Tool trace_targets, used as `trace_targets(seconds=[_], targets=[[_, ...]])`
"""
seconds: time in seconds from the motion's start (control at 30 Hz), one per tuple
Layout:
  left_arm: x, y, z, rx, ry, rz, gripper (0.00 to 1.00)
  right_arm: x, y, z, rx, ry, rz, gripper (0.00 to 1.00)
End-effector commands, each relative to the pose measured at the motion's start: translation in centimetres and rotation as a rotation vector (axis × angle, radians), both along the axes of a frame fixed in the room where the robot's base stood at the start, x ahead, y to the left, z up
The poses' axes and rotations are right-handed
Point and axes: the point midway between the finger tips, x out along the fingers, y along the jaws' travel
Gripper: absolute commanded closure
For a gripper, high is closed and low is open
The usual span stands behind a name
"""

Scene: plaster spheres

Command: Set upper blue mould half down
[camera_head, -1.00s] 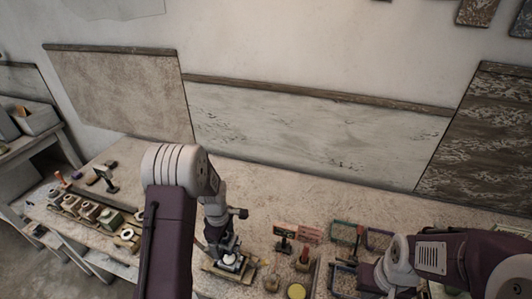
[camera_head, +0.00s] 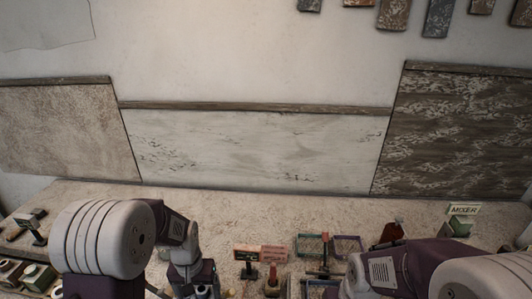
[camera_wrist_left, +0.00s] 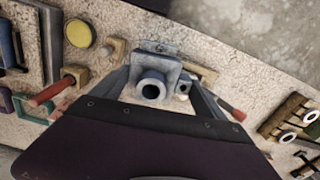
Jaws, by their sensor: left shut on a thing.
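The upper blue mould half (camera_wrist_left: 152,86) is a blue-grey blocky piece with a round, dark-centred spout. In the left wrist view it sits between the fingers of my left gripper (camera_wrist_left: 158,72), which is shut on it. A blue-grey flange (camera_wrist_left: 160,48) shows just beyond it; I cannot tell whether this is the same piece or another one beneath. In the head view my left wrist (camera_head: 190,272) is at the bottom edge, and the fingers and mould are cut off. My right arm (camera_head: 385,270) comes in from the right; its gripper is not visible.
In the left wrist view a yellow round lid (camera_wrist_left: 79,32) and a red-handled tool (camera_wrist_left: 52,90) lie left of the gripper. A wooden rack (camera_wrist_left: 285,115) is at the right.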

Motion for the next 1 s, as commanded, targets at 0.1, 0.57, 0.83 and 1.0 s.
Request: trace_targets(seconds=[0.1, 0.57, 0.83, 1.0], targets=[[0.0, 0.0, 0.0, 0.0, -0.001, -0.041, 0.65, 0.0, 0.0, 0.0, 0.0, 0.0, 0.0, 1.0], [0.0, 0.0, 0.0, 0.0, -0.001, -0.04, 0.65, 0.0, 0.0, 0.0, 0.0, 0.0, 0.0, 1.0], [1.3, 0.0, 0.2, -0.001, -0.004, 0.335, 0.65, 0.0, 0.0, 0.0, 0.0, 0.0, 0.0, 1.0], [3.5, 0.8, 1.0, 0.001, 0.001, 0.843, 0.65, 0.0, 0.0, 1.7, 0.0, 0.0, 0.0, 1.0]])
